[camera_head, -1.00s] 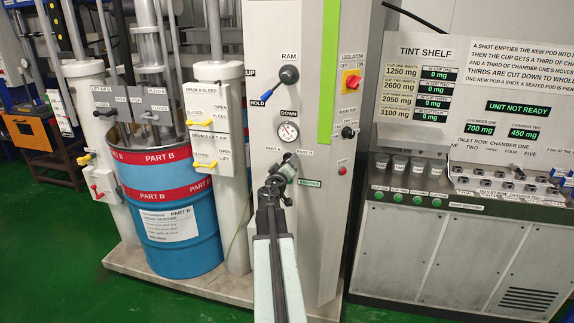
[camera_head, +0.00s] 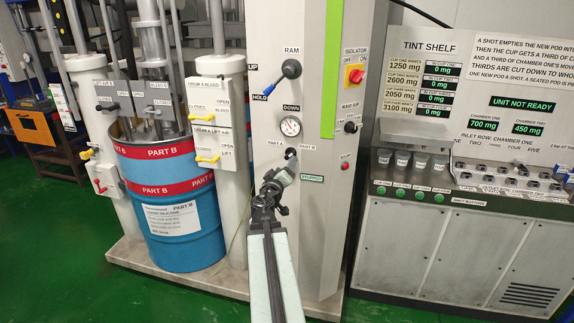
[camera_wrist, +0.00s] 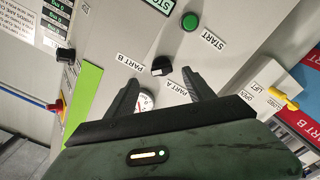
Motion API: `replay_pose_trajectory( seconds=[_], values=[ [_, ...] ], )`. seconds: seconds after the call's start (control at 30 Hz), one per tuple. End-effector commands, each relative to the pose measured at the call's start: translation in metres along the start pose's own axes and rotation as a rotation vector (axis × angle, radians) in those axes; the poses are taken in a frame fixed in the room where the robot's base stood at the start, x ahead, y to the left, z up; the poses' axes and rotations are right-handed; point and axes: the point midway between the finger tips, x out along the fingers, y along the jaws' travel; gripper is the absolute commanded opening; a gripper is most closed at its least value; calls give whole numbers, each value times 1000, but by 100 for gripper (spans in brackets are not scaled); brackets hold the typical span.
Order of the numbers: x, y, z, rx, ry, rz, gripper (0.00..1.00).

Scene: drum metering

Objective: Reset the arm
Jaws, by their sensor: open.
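My arm reaches forward from the bottom middle of the head view, and my gripper (camera_head: 275,182) is in front of the grey control column (camera_head: 268,110). The same selector knob (camera_head: 290,153) shows above my gripper in the head view. A green START button (camera_wrist: 190,22) is beyond the knob. A round gauge (camera_wrist: 146,100) shows between the fingers, partly covered.
A blue PART B drum (camera_head: 180,225) stands left of the column, with yellow-handled valves (camera_head: 207,158) nearby. The RAM lever (camera_head: 291,69) and red isolator switch (camera_head: 356,76) are higher on the column. The tint shelf (camera_head: 430,240) stands right. Green floor (camera_head: 60,260) is clear at front left.

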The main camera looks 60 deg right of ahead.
Motion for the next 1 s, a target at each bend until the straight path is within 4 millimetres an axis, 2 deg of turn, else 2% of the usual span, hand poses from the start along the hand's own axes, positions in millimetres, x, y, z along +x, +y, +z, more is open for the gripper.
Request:
replay_pose_trajectory(
  seconds=[0.37, 0.47, 0.57, 0.6, 0.67, 0.7, 0.77, 0.8, 0.87, 0.9, 0.97, 1.0],
  values=[
    [0, -1, -2, 0, 2, -2, 62],
    [-8, -18, -22, 0, 27, -28, 62],
    [-31, -58, -70, 0, 88, -90, 62],
    [-46, -78, -94, 0, 120, -123, 62],
    [-72, -111, -129, 19, 162, -183, 62],
    [-92, -133, -150, 46, 179, -226, 62],
    [-126, -166, -178, 103, 182, -293, 62],
    [-150, -187, -192, 140, 166, -338, 62],
    [-190, -219, -207, 186, 116, -408, 62],
    [-218, -241, -211, 206, 68, -458, 62],
    [-261, -271, -210, 216, -22, -537, 62],
    [-290, -290, -205, 211, -90, -592, 62]
  ],
)
